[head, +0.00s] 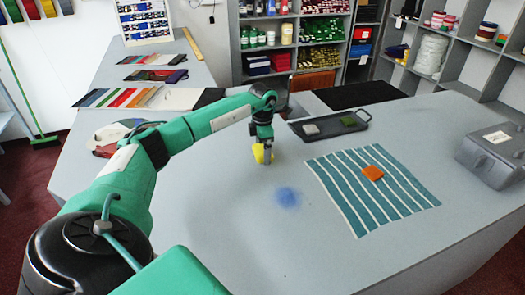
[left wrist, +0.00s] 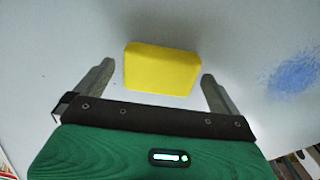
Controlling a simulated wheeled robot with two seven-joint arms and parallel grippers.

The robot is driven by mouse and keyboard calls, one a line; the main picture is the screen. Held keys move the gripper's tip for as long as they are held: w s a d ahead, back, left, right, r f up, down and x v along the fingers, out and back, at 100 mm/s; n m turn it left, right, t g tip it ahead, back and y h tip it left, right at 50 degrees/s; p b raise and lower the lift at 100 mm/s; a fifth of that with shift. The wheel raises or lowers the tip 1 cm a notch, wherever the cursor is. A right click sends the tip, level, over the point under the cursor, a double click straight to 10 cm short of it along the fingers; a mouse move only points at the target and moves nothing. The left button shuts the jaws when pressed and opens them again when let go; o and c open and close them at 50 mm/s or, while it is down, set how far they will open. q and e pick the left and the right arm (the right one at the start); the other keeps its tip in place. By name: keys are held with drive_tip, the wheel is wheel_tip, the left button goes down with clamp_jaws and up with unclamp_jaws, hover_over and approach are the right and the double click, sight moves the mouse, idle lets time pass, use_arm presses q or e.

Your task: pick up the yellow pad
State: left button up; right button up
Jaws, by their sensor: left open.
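The yellow pad (head: 262,154) is at my left gripper (head: 264,156) in the head view, partly hidden behind the fingers. In the left wrist view the yellow pad (left wrist: 162,67) lies between the two spread fingers of my left gripper (left wrist: 158,80), with a gap on each side. The left gripper is open and points down at the counter. My right gripper is not in view.
A blue smudge (head: 287,197) marks the grey counter (head: 220,230) beside the gripper. A striped cloth (head: 335,185) bears an orange pad (head: 373,173). A dark tray (head: 362,117) holds a grey pad (head: 311,129) and a green pad (head: 350,120). A grey case (head: 492,158) stands at right.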

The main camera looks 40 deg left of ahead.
sight(262, 150)
use_arm(q)
drive_tip(key=c, duration=0.9)
drive_tip(key=shift+r, duration=0.1)
drive_tip(key=shift+r+b, duration=0.3)
drive_tip(key=shift+r, duration=0.3)
wheel_tip(262, 150, up, 19)
drive_tip(key=b, duration=0.2)
drive_tip(key=shift+f, duration=0.2)
